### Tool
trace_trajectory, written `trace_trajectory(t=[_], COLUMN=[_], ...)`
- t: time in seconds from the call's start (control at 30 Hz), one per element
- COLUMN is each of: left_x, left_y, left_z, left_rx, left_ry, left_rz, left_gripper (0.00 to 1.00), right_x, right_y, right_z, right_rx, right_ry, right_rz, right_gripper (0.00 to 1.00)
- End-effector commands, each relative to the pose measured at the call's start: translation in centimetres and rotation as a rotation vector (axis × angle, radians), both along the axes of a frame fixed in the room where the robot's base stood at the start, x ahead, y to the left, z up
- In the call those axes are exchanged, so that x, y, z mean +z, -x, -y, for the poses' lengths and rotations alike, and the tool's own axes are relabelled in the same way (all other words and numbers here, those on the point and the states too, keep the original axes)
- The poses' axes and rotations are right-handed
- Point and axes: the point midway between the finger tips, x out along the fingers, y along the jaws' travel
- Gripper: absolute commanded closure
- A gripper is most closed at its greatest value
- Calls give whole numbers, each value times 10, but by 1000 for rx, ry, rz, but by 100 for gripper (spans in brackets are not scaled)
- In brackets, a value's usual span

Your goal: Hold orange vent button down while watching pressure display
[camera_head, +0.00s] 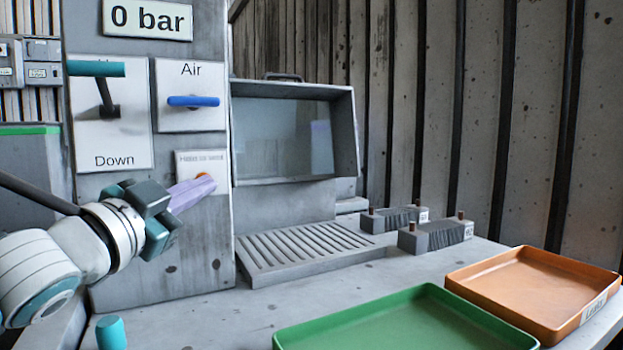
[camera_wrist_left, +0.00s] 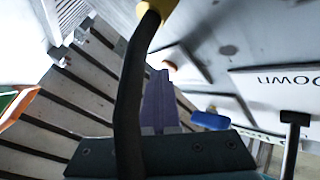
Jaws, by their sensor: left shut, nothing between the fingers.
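The pressure display (camera_head: 147,18) at the top of the grey panel reads "0 bar". The orange vent button (camera_head: 201,175) sits on a small white plate low on the panel, mostly hidden behind my fingertips. It also shows as a small orange patch just beyond the fingertips in the left wrist view (camera_wrist_left: 170,67). My left gripper (camera_head: 205,185) is shut and empty, its purple-grey fingers pointing at the button. The fingers also show in the left wrist view (camera_wrist_left: 160,75). I cannot tell whether the tips touch or press the button. My right gripper is not in view.
Above the button are a blue Air handle (camera_head: 194,101) and a teal-gripped lever (camera_head: 97,69). A windowed box (camera_head: 345,130) stands right of the panel, behind a slatted grate (camera_head: 305,245). Green (camera_head: 405,318) and orange (camera_head: 530,285) trays lie at front right.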

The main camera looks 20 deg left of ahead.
Motion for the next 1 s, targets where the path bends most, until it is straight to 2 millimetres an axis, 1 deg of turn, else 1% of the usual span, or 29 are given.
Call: trace_trajectory(t=[0.23,0.53,0.87,1.0], left_x=[0,1,0,1], left_y=[1,10,11,16], left_z=[1,11,12,20], left_rx=[0,0,0,-2], left_ry=[1,1,0,4], left_rz=[-1,-1,0,-2], left_gripper=[100,100,100,100], right_x=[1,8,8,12], right_y=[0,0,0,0], right_z=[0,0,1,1], right_rx=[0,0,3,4], right_ry=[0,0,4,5], right_rz=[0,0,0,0], right_gripper=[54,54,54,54])
